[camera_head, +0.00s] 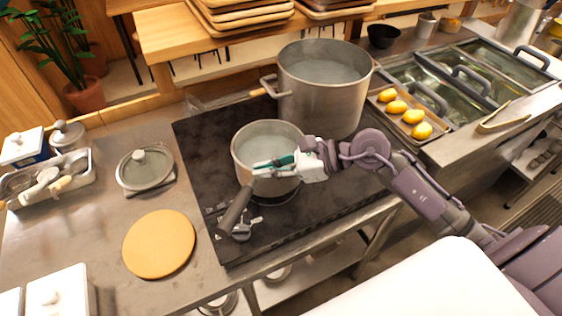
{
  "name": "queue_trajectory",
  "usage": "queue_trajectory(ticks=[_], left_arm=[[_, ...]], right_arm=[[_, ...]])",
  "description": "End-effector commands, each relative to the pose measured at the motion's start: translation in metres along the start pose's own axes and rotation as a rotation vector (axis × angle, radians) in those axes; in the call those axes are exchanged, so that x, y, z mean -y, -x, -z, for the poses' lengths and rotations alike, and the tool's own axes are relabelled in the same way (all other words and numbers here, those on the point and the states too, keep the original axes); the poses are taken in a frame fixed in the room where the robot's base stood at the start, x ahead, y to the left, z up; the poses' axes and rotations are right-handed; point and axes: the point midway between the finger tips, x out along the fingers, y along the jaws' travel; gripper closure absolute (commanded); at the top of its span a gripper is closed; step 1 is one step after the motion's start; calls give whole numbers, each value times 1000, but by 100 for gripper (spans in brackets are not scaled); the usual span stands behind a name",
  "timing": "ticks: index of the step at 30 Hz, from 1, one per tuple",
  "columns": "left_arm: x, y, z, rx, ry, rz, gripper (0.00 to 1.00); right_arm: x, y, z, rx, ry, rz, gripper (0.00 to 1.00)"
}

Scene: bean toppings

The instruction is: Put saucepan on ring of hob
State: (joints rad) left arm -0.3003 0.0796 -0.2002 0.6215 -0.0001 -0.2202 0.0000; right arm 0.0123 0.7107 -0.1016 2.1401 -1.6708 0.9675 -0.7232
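The saucepan (246,141) is a grey metal pot with pale liquid in it and a dark handle (236,209) pointing toward the front left. It is upright over the front of the black hob (204,156). A dark round edge shows under its base, and I cannot tell whether the base rests fully on a ring. My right gripper (272,164), with teal fingertips, reaches in from the right over the front rim of the saucepan. I cannot tell whether its fingers are apart or closed on the rim. My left gripper is not in view.
A large stockpot (319,101) stands behind the saucepan on the hob. A tray of yellow items (409,114) is to the right. A glass lid (146,168) and a round wooden board (159,244) lie on the left counter. Controls (243,231) sit at the hob's front left.

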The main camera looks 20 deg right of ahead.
Motion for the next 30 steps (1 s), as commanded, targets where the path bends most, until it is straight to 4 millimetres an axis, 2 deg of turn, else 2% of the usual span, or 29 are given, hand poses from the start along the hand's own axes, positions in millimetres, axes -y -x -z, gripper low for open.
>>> queue_trajectory(ticks=[2,12,21,26,27,30], left_arm=[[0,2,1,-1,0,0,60],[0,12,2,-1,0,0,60],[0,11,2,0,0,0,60],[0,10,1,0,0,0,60],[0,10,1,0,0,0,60],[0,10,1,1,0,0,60]], right_arm=[[1,-2,-2,9,5,3,100],[0,-15,31,8,3,3,100],[1,-16,34,8,7,3,100],[0,-17,38,-1,0,0,72],[0,-17,38,-1,0,0,69],[0,-17,38,-1,0,0,69]])
